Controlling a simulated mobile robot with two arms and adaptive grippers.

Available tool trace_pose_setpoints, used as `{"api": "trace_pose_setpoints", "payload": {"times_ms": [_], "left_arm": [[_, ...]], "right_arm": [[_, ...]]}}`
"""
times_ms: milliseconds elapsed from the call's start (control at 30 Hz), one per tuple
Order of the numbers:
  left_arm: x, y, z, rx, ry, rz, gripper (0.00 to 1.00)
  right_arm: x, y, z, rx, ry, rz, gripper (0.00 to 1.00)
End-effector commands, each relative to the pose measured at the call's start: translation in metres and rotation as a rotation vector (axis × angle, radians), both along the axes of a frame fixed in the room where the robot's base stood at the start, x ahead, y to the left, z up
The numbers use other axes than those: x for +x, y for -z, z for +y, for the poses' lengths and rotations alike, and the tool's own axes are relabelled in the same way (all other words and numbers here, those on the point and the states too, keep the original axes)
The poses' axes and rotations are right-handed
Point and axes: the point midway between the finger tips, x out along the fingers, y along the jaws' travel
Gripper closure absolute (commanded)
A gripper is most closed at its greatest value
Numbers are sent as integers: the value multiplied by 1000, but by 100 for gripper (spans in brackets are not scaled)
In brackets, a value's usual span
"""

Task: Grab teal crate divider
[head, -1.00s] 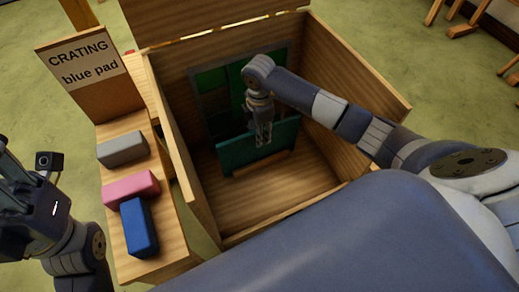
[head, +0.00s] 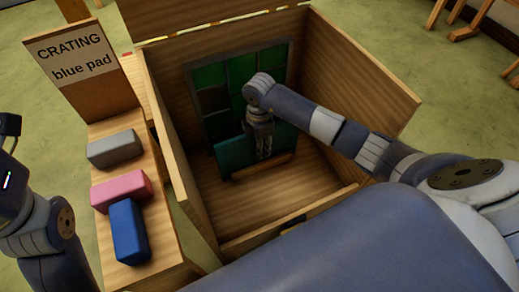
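The teal crate divider (head: 232,158) stands upright inside the open wooden crate (head: 178,165), in front of a dark-framed panel with green panes (head: 243,68). My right gripper (head: 264,155) reaches down into the crate at the divider's upper edge, with fingers showing against its near face. The far side of the grip is hidden, so I cannot tell whether it is closed on the divider. My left gripper (head: 8,180) is cut off by the left picture edge, away from the crate, and its fingers do not show clearly.
A narrow wooden stand left of the crate holds a grey pad (head: 117,149), a pink pad (head: 121,188) and a blue pad (head: 130,231). A sign (head: 72,55) behind them reads "CRATING blue pad". The crate's walls surround my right gripper; its floor in front is clear.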

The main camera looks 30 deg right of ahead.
Motion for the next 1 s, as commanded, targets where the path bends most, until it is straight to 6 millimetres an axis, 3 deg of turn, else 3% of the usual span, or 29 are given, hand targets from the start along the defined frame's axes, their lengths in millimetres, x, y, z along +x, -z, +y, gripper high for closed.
{"api": "trace_pose_setpoints", "payload": {"times_ms": [33, 200, 667, 833, 1000], "left_arm": [[0, 0, 0, 0, 0, 0, 60], [0, 0, 0, 0, 0, 0, 60], [-1, -2, 0, -1, 1, -2, 60], [-2, -6, 1, -7, 2, 0, 60], [8, 8, 2, -2, 3, 70, 60]], "right_arm": [[0, 0, 0, 0, 0, 0, 63], [0, 0, 0, 0, 0, 0, 100], [1, -4, 0, 0, 0, -2, 100], [1, -18, 0, 0, 0, -3, 100], [1, -40, -1, -1, 1, -4, 100]]}}
